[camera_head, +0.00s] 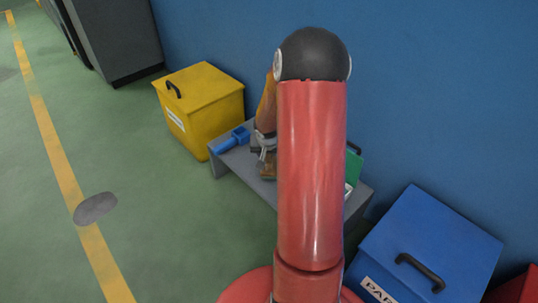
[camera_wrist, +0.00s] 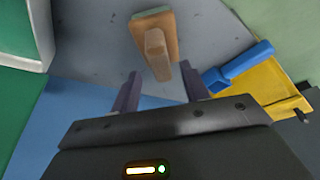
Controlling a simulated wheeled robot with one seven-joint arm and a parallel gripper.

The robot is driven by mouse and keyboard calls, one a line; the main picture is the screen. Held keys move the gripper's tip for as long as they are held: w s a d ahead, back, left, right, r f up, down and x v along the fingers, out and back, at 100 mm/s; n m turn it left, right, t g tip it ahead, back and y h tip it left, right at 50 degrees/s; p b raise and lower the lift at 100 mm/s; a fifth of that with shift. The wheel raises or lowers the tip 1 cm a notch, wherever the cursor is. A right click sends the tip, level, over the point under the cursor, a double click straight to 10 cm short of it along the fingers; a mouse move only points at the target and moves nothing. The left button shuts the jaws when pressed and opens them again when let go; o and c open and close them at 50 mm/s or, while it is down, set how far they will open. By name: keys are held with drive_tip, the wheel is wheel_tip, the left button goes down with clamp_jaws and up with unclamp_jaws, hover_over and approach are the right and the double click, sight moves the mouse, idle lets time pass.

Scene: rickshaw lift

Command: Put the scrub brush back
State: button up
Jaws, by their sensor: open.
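The scrub brush (camera_wrist: 154,38) has a tan wooden block, a raised wooden grip and a pale green edge. It lies on the grey bench in the wrist view. In the head view its brown part (camera_head: 268,172) shows just under my gripper (camera_head: 263,148), partly covered by my arm. In the wrist view my gripper (camera_wrist: 160,72) is open. Its two dark fingers point at the brush, and the near end of the wooden grip shows between the fingertips. I cannot tell whether either finger touches it.
A blue-handled tool (camera_head: 232,140) lies on the bench (camera_head: 240,160) near its left end. A green container (camera_head: 354,165) stands at the right end, mostly behind my arm. A yellow bin (camera_head: 205,100) and a blue bin (camera_head: 430,245) flank the bench. The wall is behind.

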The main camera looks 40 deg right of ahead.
drive_tip(key=s+a+r+n+p, duration=0.1)
drive_tip(key=s+a+r, duration=0.25)
drive_tip(key=r, duration=0.35)
drive_tip(key=s+a+r+n, duration=0.1)
drive_tip(key=s+a+r, duration=0.2)
drive_tip(key=a+r, duration=0.35)
drive_tip(key=s+a+r+n+p, duration=0.1)
drive_tip(key=s+a+r, duration=0.2)
drive_tip(key=r, duration=0.6)
drive_tip(key=s+a+r+n+t+y, duration=0.1)
drive_tip(key=s+a+r+n, duration=0.1)
drive_tip(key=s+a, duration=0.3)
drive_tip(key=s+a+r+n+t+y, duration=0.1)
drive_tip(key=s+a+r+n, duration=0.1)
drive_tip(key=s+a, duration=0.4)
drive_tip(key=s+r, duration=0.1)
drive_tip(key=s, duration=0.1)
drive_tip(key=shift+s+r+y, duration=0.25)
drive_tip(key=shift+s+y, duration=0.1)
drive_tip(key=shift+y, duration=0.05)
drive_tip(key=shift+a, duration=0.1)
